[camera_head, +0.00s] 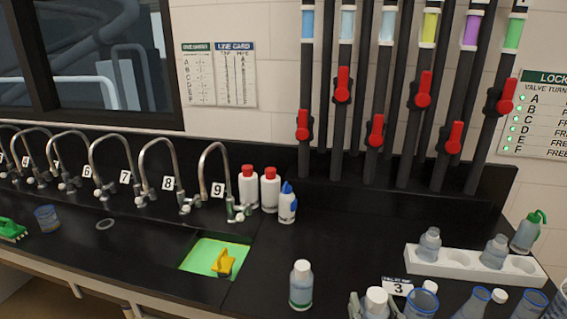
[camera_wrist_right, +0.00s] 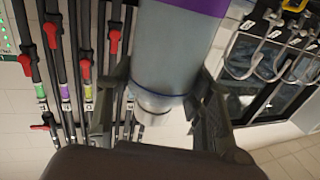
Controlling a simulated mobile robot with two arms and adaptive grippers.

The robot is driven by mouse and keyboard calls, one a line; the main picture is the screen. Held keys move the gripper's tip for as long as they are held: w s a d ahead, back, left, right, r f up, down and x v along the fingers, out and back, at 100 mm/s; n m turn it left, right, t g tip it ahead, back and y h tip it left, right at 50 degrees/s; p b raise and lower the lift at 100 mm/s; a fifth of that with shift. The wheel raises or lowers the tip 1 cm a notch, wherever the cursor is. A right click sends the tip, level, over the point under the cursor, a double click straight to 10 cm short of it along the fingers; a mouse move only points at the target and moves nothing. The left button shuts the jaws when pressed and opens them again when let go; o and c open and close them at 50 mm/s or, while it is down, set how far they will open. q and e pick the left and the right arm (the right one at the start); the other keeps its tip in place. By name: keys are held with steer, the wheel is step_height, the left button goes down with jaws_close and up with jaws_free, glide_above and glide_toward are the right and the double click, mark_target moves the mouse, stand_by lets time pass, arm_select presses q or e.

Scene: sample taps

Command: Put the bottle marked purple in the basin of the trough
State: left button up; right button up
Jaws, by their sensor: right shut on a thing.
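My right gripper (camera_head: 374,304) is at the bottom edge of the head view. It is shut on a bottle (camera_head: 376,298) with a white cap. In the right wrist view the fingers (camera_wrist_right: 160,112) grip this bottle (camera_wrist_right: 172,55) from both sides, and a purple band shows on it at the top edge. The band is not visible in the head view. The trough basin (camera_head: 196,262) is a bright green sunken rectangle in the black counter, left of the gripper. A yellow object (camera_head: 223,262) is at its right side. My left gripper is not in view.
A white-capped bottle (camera_head: 301,284) stands between the basin and my right gripper. Two red-capped bottles (camera_head: 259,189) and a blue-capped one (camera_head: 287,203) stand behind. A white rack (camera_head: 455,265) and glassware are at right. Numbered taps (camera_head: 213,175) line the back.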

steer(key=w+a+r, duration=0.2)
steer(key=w+r, duration=0.9)
steer(key=w, duration=0.2)
steer(key=shift+w+r, duration=0.25)
steer(key=shift+f+b, duration=0.5)
steer(key=shift+f, duration=9.35)
steer(key=shift+f+b, duration=0.3)
steer(key=o, duration=1.3)
steer(key=shift+r, duration=0.1)
steer(key=shift+o, duration=0.2)
